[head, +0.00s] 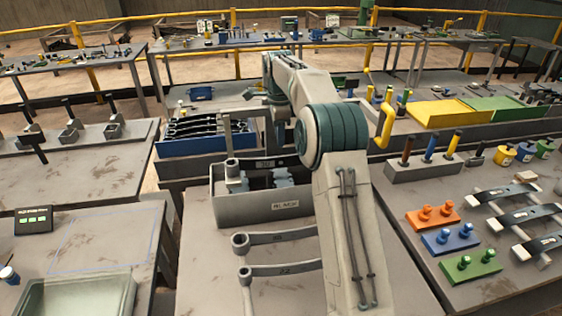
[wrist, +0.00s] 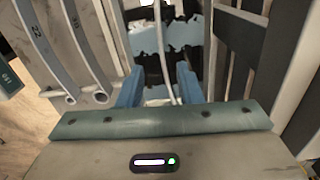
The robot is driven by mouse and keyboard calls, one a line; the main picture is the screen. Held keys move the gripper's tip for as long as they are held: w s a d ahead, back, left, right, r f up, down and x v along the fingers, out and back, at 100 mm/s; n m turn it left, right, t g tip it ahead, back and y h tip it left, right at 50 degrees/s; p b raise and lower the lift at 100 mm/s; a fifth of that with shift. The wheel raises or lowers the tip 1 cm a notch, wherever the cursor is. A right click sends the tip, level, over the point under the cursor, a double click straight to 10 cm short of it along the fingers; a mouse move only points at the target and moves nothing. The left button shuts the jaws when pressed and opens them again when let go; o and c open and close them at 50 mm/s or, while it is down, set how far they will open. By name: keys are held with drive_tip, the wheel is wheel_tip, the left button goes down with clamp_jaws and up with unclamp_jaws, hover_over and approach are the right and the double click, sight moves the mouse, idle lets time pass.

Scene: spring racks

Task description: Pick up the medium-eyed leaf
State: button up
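My gripper (wrist: 158,92) points down over the grey bin (head: 290,208); its blue-grey fingers stand apart in the wrist view. A thin pale strip shows between them, with no clear contact. In the head view my arm hides most of the gripper. Two grey leaves, each with a round eye at its left end, lie on the table in front of the bin: an upper one (head: 278,238) and a lower one (head: 285,270). Another dark leaf (head: 268,162) lies across the bin. Two leaves also show at the left of the wrist view (wrist: 85,40). I cannot tell which eye is medium.
A blue tray (head: 200,146) of dark leaves stands behind the bin. On the right table are orange, blue and green peg blocks (head: 450,238) and several strapped leaves (head: 520,212). A pale tray (head: 75,300) is at the front left. Dark uprights (wrist: 240,45) stand close right of my gripper.

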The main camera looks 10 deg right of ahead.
sight(280, 158)
wheel_tip(280, 158, down, 9)
drive_tip(key=shift+w+f+p, duration=0.1)
drive_tip(key=shift+f+p, duration=0.1)
drive_tip(key=shift+p, duration=0.9)
drive_tip(key=shift+c, duration=0.2)
clamp_jaws()
drive_tip(key=shift+w+r, duration=0.1)
